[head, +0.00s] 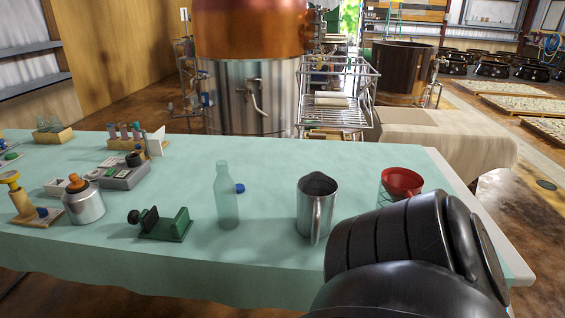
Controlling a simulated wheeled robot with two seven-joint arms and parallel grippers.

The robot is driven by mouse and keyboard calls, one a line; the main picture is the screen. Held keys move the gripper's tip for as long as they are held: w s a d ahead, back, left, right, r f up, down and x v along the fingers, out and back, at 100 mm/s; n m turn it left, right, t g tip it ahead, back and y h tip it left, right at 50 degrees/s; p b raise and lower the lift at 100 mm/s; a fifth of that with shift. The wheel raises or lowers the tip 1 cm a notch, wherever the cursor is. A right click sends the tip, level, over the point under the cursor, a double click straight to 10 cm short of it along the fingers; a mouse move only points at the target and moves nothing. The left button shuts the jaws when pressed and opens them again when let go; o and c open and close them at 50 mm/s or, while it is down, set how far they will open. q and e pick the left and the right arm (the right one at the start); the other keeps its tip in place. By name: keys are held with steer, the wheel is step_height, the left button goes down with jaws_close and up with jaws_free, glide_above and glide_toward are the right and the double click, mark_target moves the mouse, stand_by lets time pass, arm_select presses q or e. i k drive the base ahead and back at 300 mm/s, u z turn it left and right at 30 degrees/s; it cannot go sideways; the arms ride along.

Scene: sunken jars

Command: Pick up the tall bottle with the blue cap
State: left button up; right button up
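A tall, clear, pale green bottle (227,200) stands upright near the middle of the teal-covered table (270,255). Its narrow neck shows no blue cap on top. A small blue round piece (240,188) shows at the bottle's right side, at shoulder height; I cannot tell whether it is attached to the bottle or behind it. No gripper is near the bottle. A black part of my arm fills the lower right, but its gripper does not show. My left gripper is not in view either.
A metal mug (312,211) stands right of the bottle, and a red-topped vessel (401,181) is farther right, partly hidden by my arm. A green holder (165,226) is to the left, with an orange-capped metal container (85,206) beyond. The cloth before the bottle is clear.

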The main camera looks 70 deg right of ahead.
mark_target(224, 186)
steer(key=z, duration=1.7)
steer(key=k, duration=0.65)
steer(key=z, duration=0.05)
steer(key=i, duration=1)
steer(key=u, duration=0.45)
